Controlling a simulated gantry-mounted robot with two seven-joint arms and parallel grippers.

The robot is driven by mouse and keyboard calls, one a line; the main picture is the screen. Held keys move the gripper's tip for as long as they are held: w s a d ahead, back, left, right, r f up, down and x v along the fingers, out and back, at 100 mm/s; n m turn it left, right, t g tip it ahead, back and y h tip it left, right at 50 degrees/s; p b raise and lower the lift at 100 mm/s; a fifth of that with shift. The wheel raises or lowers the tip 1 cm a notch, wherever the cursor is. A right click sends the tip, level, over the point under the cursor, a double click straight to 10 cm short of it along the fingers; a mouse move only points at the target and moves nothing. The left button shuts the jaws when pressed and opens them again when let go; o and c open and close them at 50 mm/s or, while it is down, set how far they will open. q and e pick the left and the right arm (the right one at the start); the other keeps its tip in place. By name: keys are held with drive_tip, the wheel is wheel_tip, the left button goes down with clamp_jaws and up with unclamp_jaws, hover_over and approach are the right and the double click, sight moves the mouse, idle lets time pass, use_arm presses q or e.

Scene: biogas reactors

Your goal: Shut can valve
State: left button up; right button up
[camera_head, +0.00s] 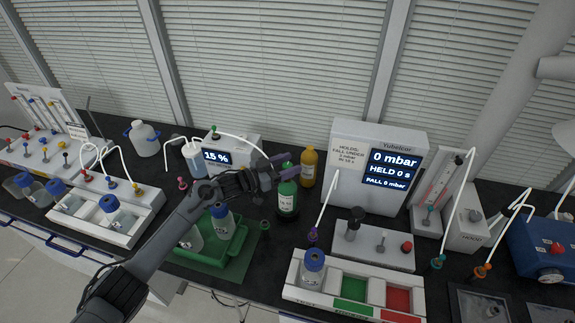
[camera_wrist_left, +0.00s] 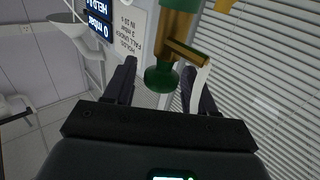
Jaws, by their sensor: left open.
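The valve's green round knob (camera_wrist_left: 161,77) sits on a brass body (camera_wrist_left: 178,25) in the left wrist view. My left gripper (camera_wrist_left: 159,66) is open, with one dark finger on each side of the knob and visible gaps between. In the head view my left gripper (camera_head: 281,165) is at the top of a green can (camera_head: 287,201) with a pale label. The gripper partly covers the can's top, so the valve is hard to make out there. My right gripper is not in view.
An orange bottle (camera_head: 308,168) stands close behind the can. The Tubelcar pressure box (camera_head: 378,140) reads 0 mbar to the right. A green tray (camera_head: 209,245) with bottles lies below my left arm. A white hose (camera_wrist_left: 201,77) runs close to the right finger.

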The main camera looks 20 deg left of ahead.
use_arm(q)
drive_tip(key=v, duration=1)
drive_tip(key=shift+s+a, duration=0.25)
drive_tip(key=shift+s, duration=0.05)
